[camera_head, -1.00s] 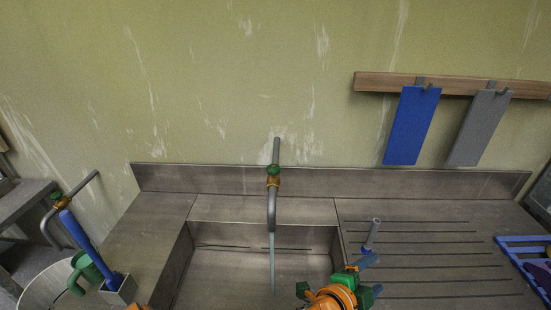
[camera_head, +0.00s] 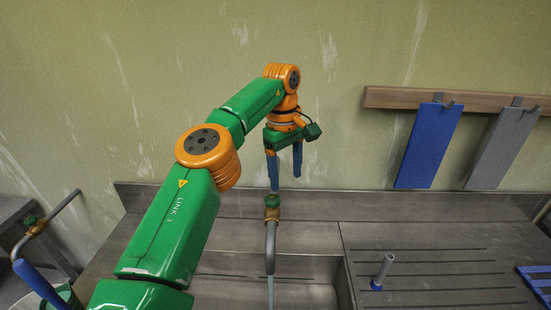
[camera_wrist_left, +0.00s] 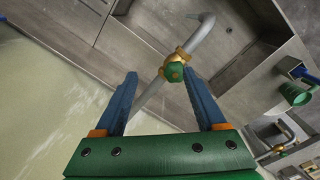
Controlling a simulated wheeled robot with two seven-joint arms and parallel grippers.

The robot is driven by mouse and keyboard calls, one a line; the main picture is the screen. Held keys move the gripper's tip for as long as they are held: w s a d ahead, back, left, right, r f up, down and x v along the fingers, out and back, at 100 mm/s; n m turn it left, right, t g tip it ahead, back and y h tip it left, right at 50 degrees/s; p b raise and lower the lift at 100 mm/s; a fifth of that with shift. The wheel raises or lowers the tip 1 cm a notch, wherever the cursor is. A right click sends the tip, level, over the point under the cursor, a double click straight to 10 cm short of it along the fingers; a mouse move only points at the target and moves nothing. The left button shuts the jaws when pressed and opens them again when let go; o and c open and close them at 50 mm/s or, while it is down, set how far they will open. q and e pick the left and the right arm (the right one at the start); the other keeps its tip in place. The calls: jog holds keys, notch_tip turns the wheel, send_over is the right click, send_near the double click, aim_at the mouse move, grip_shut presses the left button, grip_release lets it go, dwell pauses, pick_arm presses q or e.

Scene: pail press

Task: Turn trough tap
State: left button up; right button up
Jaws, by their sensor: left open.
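The trough tap (camera_head: 272,207) has a green handle on a brass body, with a grey curved spout. A thin pale stream shows below the spout over the sink. The tap's green handle also shows in the left wrist view (camera_wrist_left: 175,72), just beyond the fingertips and nearer the right-hand finger. My left gripper (camera_head: 285,184) is open and empty, its blue fingers pointing down just above the tap in the head view. In the left wrist view the open fingers (camera_wrist_left: 159,75) straddle the line of the pipe. I cannot tell whether they touch it. My right gripper is not in view.
The sink basin (camera_head: 215,291) lies below the spout. A grey-blue upright piece (camera_head: 383,272) stands on the grooved drainboard (camera_head: 440,262). Another tap (camera_head: 29,222) is at the far left. Blue (camera_head: 428,145) and grey (camera_head: 502,150) boards hang from a wooden rail (camera_head: 390,97).

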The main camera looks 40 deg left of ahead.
aim_at(272, 197)
pick_arm(q)
jog(key=a, duration=0.1)
jog(key=s+a+r, duration=0.1)
jog(key=a, duration=0.1)
jog(key=shift+s+r+g, duration=0.3)
jog(key=shift+r, duration=0.05)
jog(key=shift+w+a+f, duration=0.1)
jog(key=shift+a+f, duration=0.05)
jog(key=shift+f, duration=0.15)
jog(key=f, duration=0.8)
jog(key=shift+d+f, duration=0.2)
jog(key=c, duration=0.7)
jog(key=m, duration=0.4)
jog(key=shift+m, duration=0.3)
jog(key=shift+c, duration=0.2)
jog(key=m, duration=0.6)
jog(key=shift+m, duration=0.3)
jog(key=m, duration=0.4)
jog(key=o, duration=0.5)
jog(key=shift+o, duration=0.6)
jog(key=shift+d+r, duration=0.1)
